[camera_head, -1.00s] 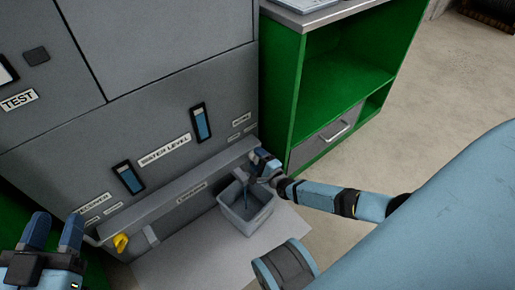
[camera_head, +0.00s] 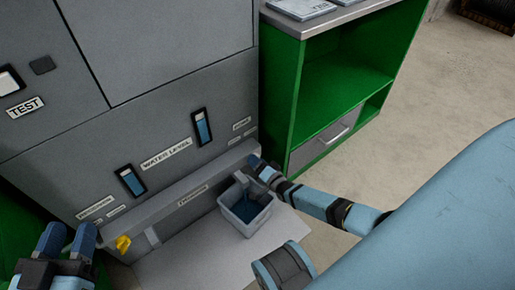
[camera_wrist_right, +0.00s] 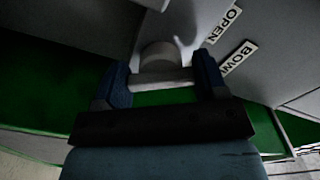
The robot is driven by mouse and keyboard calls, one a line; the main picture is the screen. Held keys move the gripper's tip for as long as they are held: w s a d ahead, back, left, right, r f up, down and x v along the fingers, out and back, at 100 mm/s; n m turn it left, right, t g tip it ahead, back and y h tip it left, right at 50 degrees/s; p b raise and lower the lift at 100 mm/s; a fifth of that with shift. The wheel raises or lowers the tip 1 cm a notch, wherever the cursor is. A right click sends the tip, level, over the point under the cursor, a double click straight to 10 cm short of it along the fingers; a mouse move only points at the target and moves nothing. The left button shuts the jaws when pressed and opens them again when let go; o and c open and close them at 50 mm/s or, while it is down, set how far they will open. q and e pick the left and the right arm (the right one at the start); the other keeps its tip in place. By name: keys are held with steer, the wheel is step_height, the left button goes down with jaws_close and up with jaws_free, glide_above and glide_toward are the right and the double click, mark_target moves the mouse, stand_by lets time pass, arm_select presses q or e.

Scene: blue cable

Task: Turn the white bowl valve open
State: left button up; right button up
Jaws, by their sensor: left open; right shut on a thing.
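The white bowl valve (camera_wrist_right: 160,62) shows in the right wrist view as a pale, rounded handle on the grey machine, beside labels reading OPEN (camera_wrist_right: 226,24) and BOW, the latter cut off by shadow or angle. My right gripper (camera_wrist_right: 162,80) has its two fingers on either side of the handle and is shut on it. In the head view my right gripper (camera_head: 256,166) is at the right end of the machine's ledge, and it hides the valve there. My left gripper (camera_head: 66,240) is open and empty at the lower left, beside a yellow valve (camera_head: 123,243).
A grey bin (camera_head: 246,227) with dark blue liquid stands below the ledge (camera_head: 180,199), near my right gripper. The machine has two blue level gauges (camera_head: 202,127). A green cabinet (camera_head: 290,90) with a drawer stands right of the machine. Bare floor lies further right.

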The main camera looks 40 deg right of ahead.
steer(key=shift+n, duration=1)
arm_select(q)
steer(key=shift+s+f, duration=0.15)
steer(key=shift+f, duration=0.05)
arm_select(e)
steer(key=o, duration=0.9)
arm_select(q)
steer(key=shift+r, duration=0.15)
arm_select(e)
steer(key=shift+o, duration=0.2)
arm_select(q)
steer(key=shift+r, duration=0.1)
